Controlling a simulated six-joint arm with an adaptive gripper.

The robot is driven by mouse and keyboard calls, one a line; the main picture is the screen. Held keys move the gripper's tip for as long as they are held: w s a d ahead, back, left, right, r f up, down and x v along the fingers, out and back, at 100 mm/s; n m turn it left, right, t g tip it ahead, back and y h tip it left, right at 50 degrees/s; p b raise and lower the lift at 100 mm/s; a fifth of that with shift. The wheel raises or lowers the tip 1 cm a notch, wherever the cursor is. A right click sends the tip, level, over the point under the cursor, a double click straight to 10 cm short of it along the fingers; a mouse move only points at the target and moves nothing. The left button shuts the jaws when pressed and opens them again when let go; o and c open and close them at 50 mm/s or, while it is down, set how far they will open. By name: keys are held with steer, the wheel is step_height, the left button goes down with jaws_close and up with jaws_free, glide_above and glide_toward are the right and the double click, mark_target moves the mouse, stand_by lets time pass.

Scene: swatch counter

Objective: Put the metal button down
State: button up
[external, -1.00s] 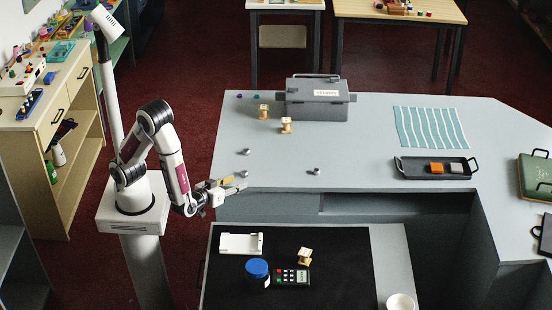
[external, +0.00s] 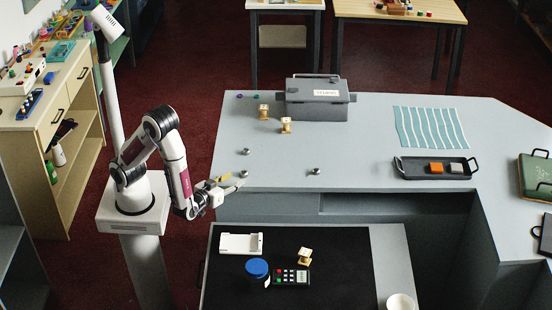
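Three small round metal buttons lie on the grey counter. One metal button (external: 244,174) is near the counter's left front edge, just beyond my fingertips. Another metal button (external: 245,152) lies a little behind it, and a third metal button (external: 316,171) lies to the right. My gripper (external: 233,182) is at the counter's left front corner, low and pointing right. Its two pale fingers look spread apart, with nothing visible between them. At this size I cannot tell whether a finger touches the nearest button.
A black tray (external: 408,171) holds an orange and a grey block. A striped cloth (external: 431,128) lies behind it. The lower dark surface (external: 340,255) holds a blue-lidded jar (external: 257,270) and a keypad (external: 289,276).

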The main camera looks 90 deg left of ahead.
mark_target(243, 173)
steer(key=shift+w+a+f, duration=0.1)
steer(key=shift+w+a, duration=0.15)
steer(key=shift+a, duration=0.15)
steer(key=shift+a, duration=0.1)
steer(key=shift+x, duration=2.5)
steer(key=c, duration=0.9)
